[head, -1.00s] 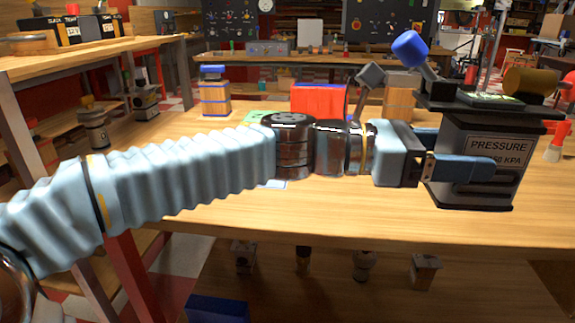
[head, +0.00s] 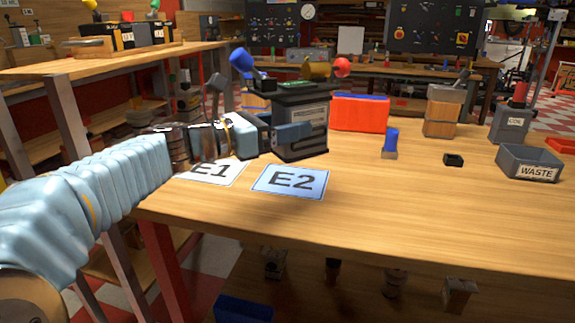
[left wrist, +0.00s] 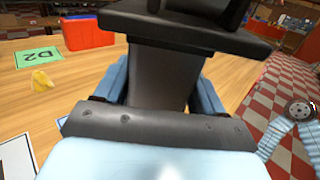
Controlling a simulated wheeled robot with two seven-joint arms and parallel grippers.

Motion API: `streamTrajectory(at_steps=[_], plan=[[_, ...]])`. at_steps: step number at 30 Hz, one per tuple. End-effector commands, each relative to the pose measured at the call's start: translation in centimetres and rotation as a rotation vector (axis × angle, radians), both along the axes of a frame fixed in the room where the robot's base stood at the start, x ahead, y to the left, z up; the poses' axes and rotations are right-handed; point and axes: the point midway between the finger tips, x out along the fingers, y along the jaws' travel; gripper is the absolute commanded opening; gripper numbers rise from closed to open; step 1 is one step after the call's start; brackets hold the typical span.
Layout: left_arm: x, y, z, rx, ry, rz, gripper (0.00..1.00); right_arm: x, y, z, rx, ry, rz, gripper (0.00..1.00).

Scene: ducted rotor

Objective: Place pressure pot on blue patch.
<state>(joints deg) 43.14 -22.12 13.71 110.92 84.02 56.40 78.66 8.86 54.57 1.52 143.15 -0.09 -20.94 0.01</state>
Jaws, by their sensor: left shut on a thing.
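The pressure pot (head: 303,110) is a dark box with a label, a blue knob and a red knob on top. My left gripper (head: 292,133) is shut on it, with blue fingers along its sides. In the left wrist view the pot's dark body (left wrist: 163,72) stands upright between the fingers. The blue patch (head: 291,183), marked E2, lies bare on the table just in front of and below the pot. I cannot tell whether the pot's base touches the table. My right gripper is not in view.
A white card E1 (head: 215,172) lies left of the blue patch, partly under my arm. A red box (head: 360,113) stands behind. A small blue-topped block (head: 390,143), a black piece (head: 453,160) and a WASTE bin (head: 528,162) are to the right. The front table is clear.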

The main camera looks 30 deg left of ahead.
Motion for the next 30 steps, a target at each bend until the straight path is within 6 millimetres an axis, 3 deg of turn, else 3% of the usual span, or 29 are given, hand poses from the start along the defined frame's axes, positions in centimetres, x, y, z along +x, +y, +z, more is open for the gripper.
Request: streamTrajectory(at_steps=[6, 12, 17, 24, 30], plan=[[5.0, 3.6, -2.9, -0.007, 0.002, -0.001, 0.20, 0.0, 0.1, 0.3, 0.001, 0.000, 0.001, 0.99], [7.3, 5.0, -6.5, -0.004, 0.000, -0.001, 0.20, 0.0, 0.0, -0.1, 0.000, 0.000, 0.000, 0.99], [8.0, 5.5, -7.5, 0.000, -0.001, -0.002, 0.20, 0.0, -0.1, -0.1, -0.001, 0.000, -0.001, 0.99], [8.6, 6.0, -10.9, -0.002, 0.000, -0.002, 0.20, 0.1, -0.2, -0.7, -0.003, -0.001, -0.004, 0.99], [8.6, 5.9, -11.3, 0.000, -0.002, -0.002, 0.20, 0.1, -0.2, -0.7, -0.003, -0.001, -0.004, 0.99]])
